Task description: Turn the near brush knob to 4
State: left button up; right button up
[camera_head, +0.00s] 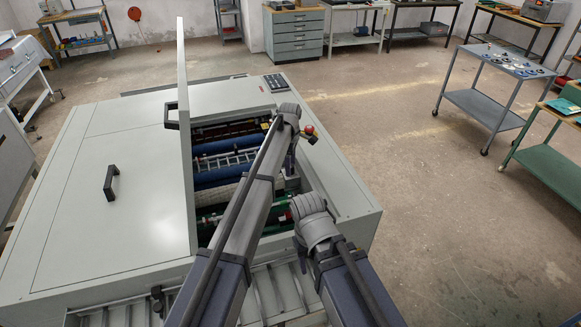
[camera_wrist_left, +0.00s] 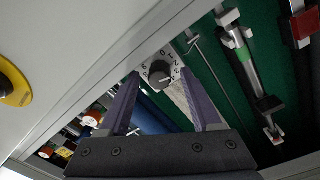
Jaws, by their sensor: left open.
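The near brush knob (camera_wrist_left: 160,74) is a dark round knob on a white dial plate with small numbers, inside the open machine. In the left wrist view it lies between the fingertips of my left gripper (camera_wrist_left: 160,80). The fingers are apart, one on each side of the knob; contact cannot be told. The number its pointer faces is too small to read surely. In the head view my left gripper (camera_head: 290,176) reaches down into the machine's right inner side, partly behind my arms, and the knob is hidden. My right gripper is not seen.
The grey plate processor (camera_head: 80,215) has its lid (camera_head: 187,130) standing open left of my arms. Blue and green rollers (camera_head: 225,165) lie inside. A red button (camera_head: 309,130) sits on the right rim. The rim (camera_wrist_left: 90,75) passes close to my left fingers.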

pick_arm(q)
jog(key=shift+c, duration=0.4)
grip_shut()
jog(key=m, duration=0.5)
jog(key=shift+m, duration=0.4)
jog(key=m, duration=0.5)
jog(key=shift+m, duration=0.4)
dwell(0.4)
jog(key=shift+o, duration=0.4)
grip_release()
